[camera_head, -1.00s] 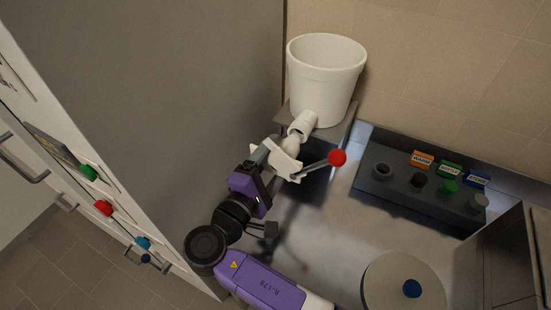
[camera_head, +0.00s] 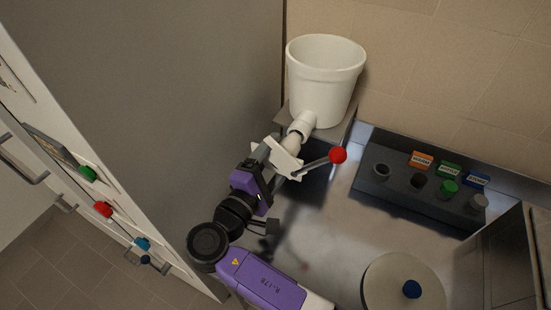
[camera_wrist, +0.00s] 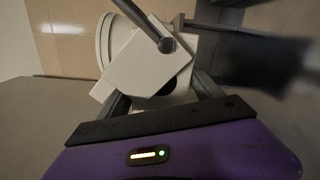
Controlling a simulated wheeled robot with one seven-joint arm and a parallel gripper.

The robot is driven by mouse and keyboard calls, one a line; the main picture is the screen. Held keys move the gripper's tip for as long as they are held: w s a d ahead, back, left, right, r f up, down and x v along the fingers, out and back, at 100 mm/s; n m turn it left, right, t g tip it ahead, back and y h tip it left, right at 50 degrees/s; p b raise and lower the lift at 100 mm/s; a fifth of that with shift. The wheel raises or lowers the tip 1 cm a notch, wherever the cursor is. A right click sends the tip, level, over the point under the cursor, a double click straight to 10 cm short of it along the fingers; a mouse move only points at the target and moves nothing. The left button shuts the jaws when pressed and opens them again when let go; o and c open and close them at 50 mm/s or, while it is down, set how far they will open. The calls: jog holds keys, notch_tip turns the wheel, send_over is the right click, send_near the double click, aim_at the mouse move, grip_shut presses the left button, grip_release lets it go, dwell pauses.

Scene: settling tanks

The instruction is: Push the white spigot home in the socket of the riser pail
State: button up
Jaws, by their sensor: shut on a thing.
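The white riser pail (camera_head: 326,75) stands upright on a small ledge against the tiled wall. Its white socket (camera_head: 302,126) slants down and left from the pail's lower front. My gripper (camera_head: 280,158) is shut on the white spigot (camera_head: 287,165), which has a grey lever ending in a red ball (camera_head: 338,155). The spigot's pale nose (camera_head: 293,140) meets the socket mouth and is partly inside it; how deep I cannot tell. In the wrist view the spigot's blocky body (camera_wrist: 135,68) fills the space between my fingers and hides the joint.
A tall grey cabinet side (camera_head: 215,110) stands close left of my arm. A dark block (camera_head: 400,195) with several plugs and coloured labels lies right on the metal counter. A round lidded vessel (camera_head: 385,285) with a blue knob stands at lower right.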

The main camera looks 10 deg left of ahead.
jog(key=shift+b+x, duration=0.45)
jog(key=shift+x, duration=1.25)
